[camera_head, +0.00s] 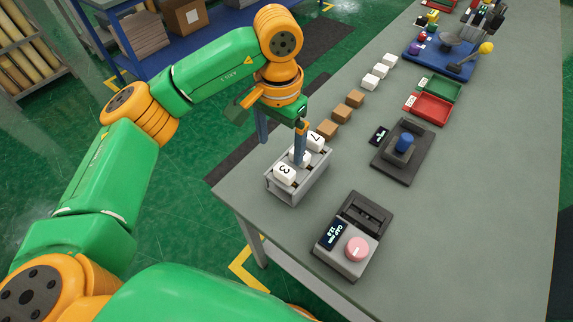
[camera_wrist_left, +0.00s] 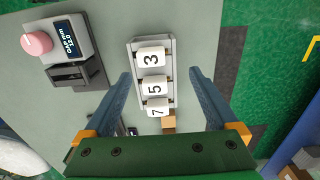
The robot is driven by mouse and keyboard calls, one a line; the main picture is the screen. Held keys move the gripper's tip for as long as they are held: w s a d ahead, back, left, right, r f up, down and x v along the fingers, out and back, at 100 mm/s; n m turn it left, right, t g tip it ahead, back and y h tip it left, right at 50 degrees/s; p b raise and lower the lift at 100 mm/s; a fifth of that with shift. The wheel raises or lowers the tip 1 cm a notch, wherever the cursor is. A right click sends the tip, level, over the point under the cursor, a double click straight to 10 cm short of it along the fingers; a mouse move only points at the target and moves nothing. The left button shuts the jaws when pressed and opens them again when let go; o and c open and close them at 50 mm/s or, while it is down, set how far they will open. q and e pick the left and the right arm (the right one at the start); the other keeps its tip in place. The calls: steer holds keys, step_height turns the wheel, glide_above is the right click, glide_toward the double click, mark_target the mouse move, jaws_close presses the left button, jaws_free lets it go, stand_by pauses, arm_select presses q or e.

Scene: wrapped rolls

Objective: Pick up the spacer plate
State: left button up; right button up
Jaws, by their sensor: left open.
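A grey rack (camera_head: 308,187) near the left edge of the workbench holds white numbered blocks, which look like the spacer plates. The block marked 3 (camera_head: 284,174) is at the near end, and the block marked 7 (camera_head: 315,141) is at the far end. The middle block is partly hidden by my finger in the head view; the left wrist view shows it as block 5 (camera_wrist_left: 154,89). My left gripper (camera_wrist_left: 158,74) is open and empty above the rack, its fingers on either side of the row. My right gripper is not in view.
A gauge with a pink knob (camera_head: 357,249), a slot and a "GAP mm" display stands at the near end of the bench. A dark fixture with a blue knob (camera_head: 404,142) is beyond it. Brown blocks (camera_head: 341,114), white blocks and red and green trays (camera_head: 432,107) lie farther back.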

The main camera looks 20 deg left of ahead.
mark_target(285, 170)
arm_select(q)
steer(key=shift+s+d+f+p, duration=0.2)
steer(key=shift+s+f+p, duration=0.1)
steer(key=shift+f+p, duration=0.25)
steer(key=shift+s+d+f+p, duration=0.2)
steer(key=shift+s+f+p, duration=0.1)
steer(key=shift+f+p, duration=0.2)
steer(key=f, duration=0.1)
steer(key=f+p, duration=0.1)
steer(key=f, duration=0.1)
steer(key=shift+w+d+f, duration=0.1)
steer(key=shift+d+f, duration=0.1)
steer(key=shift+f, duration=0.05)
steer(key=shift+w+f, duration=0.1)
steer(key=shift+f, duration=0.3)
jaws_close()
steer(key=shift+r, duration=0.1)
